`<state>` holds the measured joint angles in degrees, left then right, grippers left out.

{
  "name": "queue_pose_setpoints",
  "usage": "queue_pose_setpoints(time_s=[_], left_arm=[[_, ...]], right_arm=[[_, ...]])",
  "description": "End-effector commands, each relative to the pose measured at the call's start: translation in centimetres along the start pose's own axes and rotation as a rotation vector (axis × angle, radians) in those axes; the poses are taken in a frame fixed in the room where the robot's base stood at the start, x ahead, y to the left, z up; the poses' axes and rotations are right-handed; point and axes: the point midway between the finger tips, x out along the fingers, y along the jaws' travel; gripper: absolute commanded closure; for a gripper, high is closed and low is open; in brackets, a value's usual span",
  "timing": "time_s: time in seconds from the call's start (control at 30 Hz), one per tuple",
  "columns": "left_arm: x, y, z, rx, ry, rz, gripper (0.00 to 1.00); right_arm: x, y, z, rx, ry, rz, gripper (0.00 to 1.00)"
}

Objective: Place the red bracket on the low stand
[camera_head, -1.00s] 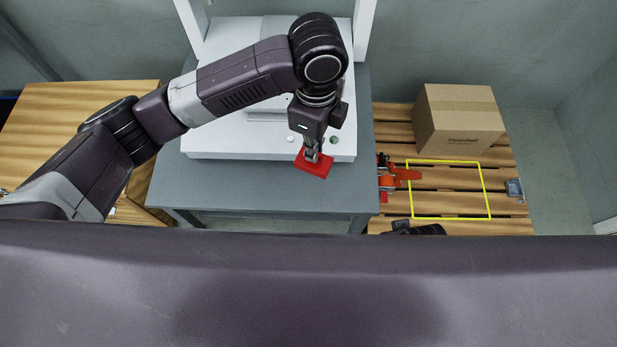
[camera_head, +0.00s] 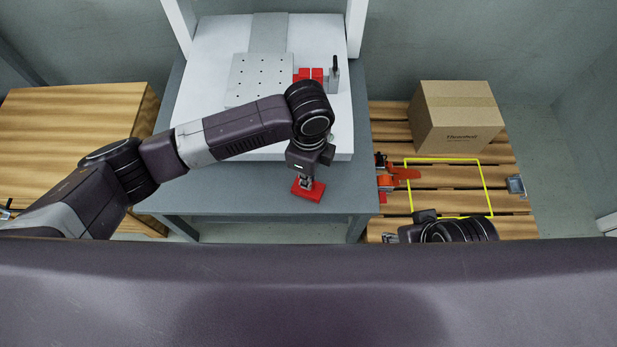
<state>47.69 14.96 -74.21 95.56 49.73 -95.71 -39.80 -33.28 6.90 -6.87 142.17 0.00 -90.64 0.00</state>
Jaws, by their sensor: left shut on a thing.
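The red bracket (camera_head: 309,193) is a flat red piece with a raised part, held in my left gripper (camera_head: 306,183). The gripper points down and is shut on it, covering part of its top. The bracket is in front of the white machine base, over the front part of the grey table; I cannot tell its exact height. A low slatted wooden stand (camera_head: 450,200) is at the right, with a yellow rectangle marked on it. My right gripper (camera_head: 391,237) shows only partly at the stand's near edge, its fingers mostly hidden.
The white machine (camera_head: 215,50) carries a drilled plate (camera_head: 258,80) and red pieces (camera_head: 308,75). A cardboard box (camera_head: 455,118) stands on the low stand's back. An orange-red clamp (camera_head: 400,174) and a small metal block (camera_head: 515,185) flank the yellow rectangle. Inside the rectangle is mostly clear.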

Motion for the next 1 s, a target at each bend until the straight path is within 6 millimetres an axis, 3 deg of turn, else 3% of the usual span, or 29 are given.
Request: queue_pose_setpoints(time_s=[0.37, 0.4, 0.53, 0.87, 1.0], left_arm=[[0.5, -0.1, 0.0, 0.0, 0.0, -0.002, 1.0], [0.5, -0.1, 0.0, 0.001, 0.0, -0.003, 0.89], [0.5, -0.1, 0.0, 0.001, 0.0, -0.003, 0.75], [0.2, -0.1, 0.0, 0.001, 0.0, -0.003, 0.75], [-1.6, -0.1, -0.1, 0.0, 0.002, -0.005, 0.75]], right_arm=[[0.0, 0.0, 0.0, 0.0, 0.001, 0.0, 0.6], [0.0, 0.0, 0.0, 0.0, 0.0, 0.0, 0.6], [0.0, 0.0, 0.0, 0.0, 0.0, 0.0, 0.6], [0.1, 0.0, 0.0, 0.0, 0.0, 0.0, 0.6], [-0.6, 0.0, -0.2, 0.0, -0.001, 0.0, 0.6]])
